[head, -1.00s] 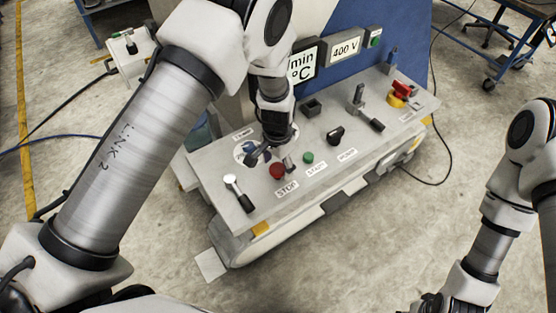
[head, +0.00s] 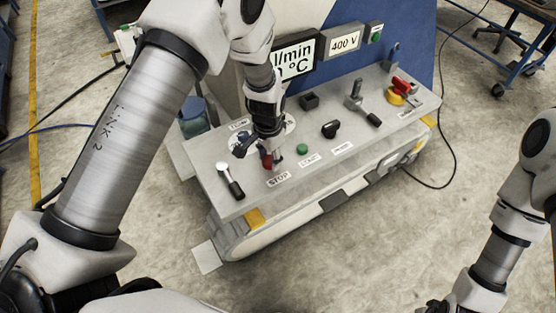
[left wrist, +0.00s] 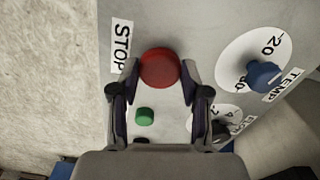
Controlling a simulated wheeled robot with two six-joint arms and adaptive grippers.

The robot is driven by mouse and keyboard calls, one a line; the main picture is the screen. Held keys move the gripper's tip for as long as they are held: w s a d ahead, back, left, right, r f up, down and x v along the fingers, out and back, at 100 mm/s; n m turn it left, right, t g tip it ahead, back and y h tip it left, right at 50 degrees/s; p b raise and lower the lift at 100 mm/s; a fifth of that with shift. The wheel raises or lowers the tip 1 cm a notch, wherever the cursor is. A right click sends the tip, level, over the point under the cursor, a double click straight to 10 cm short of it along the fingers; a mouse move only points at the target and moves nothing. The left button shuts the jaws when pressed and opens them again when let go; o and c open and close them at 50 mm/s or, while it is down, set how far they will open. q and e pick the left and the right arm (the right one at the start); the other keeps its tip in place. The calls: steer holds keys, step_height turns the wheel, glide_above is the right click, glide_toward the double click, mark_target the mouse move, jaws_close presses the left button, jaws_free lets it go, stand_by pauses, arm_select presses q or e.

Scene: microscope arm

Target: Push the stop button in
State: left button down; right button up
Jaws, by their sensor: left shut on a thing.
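The red stop button (left wrist: 160,68) is on the grey sloped panel beside the STOP label (left wrist: 121,45). In the head view the stop button (head: 267,162) is partly covered by my left gripper (head: 261,154). In the left wrist view the left gripper (left wrist: 160,76) has one finger on each side of the button and is shut on it. How deep the button sits cannot be told. My right gripper (head: 436,306) is only partly visible at the bottom edge of the head view, away from the panel; its jaws cannot be made out.
A green start button (head: 302,149) and a black knob (head: 330,129) sit to the right. A lever with a white knob (head: 229,177) is on the left. The blue temperature knob (left wrist: 264,74) is close to the gripper. A yellow-and-red switch (head: 397,93) is at the far right.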

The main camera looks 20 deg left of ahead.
mark_target(271, 159)
arm_select(q)
steer(key=shift+f, duration=0.2)
steer(key=c, duration=0.6)
jaws_free()
steer(key=shift+c, duration=0.2)
steer(key=shift+o, duration=0.5)
steer(key=shift+w+d+f, duration=0.1)
steer(key=shift+w, duration=0.15)
steer(key=shift+s+r, duration=0.1)
steer(key=shift+r, duration=0.35)
step_height(271, 159, up, 11)
